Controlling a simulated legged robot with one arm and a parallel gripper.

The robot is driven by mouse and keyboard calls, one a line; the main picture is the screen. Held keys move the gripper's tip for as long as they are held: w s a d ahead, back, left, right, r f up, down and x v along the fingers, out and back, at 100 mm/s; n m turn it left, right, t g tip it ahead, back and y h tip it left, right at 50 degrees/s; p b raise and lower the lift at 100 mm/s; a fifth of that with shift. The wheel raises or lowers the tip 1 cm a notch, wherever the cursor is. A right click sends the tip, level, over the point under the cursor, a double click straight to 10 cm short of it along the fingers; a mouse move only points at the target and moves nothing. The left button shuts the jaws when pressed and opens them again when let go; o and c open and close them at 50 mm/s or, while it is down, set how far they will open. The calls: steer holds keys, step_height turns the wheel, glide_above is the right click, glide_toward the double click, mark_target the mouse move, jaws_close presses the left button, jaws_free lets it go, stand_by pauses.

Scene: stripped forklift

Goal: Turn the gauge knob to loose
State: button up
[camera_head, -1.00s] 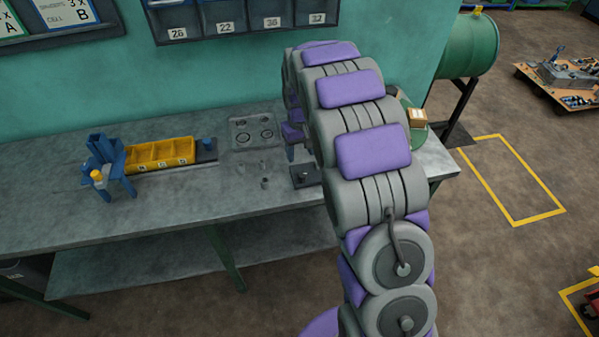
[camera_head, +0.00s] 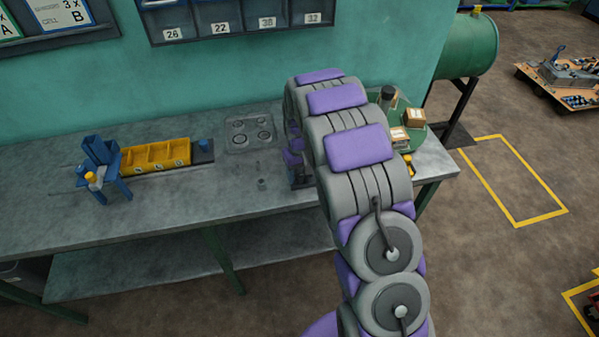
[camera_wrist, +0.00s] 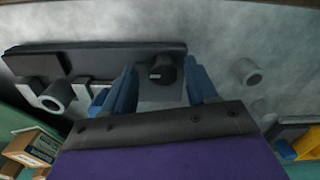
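In the wrist view a dark round knob (camera_wrist: 162,69) stands between the two blue fingers of my gripper (camera_wrist: 161,88). The fingers are apart, with gaps showing on both sides of the knob; contact is not visible. A long dark block (camera_wrist: 100,58), seemingly the gauge body, lies beside the knob. No loose or tight marking is readable. In the head view my gripper (camera_head: 297,172) is low over the bench, mostly hidden by my arm, and the knob cannot be made out there.
On the bench (camera_head: 150,215) are a yellow bin row (camera_head: 155,157), a blue fixture (camera_head: 103,167) and a grey plate (camera_head: 250,134).

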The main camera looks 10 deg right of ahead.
steer(key=shift+c, duration=1.4)
steer(key=shift+a, duration=0.25)
steer(key=c, duration=0.5)
steer(key=shift+c, duration=1)
steer(key=shift+d, duration=0.1)
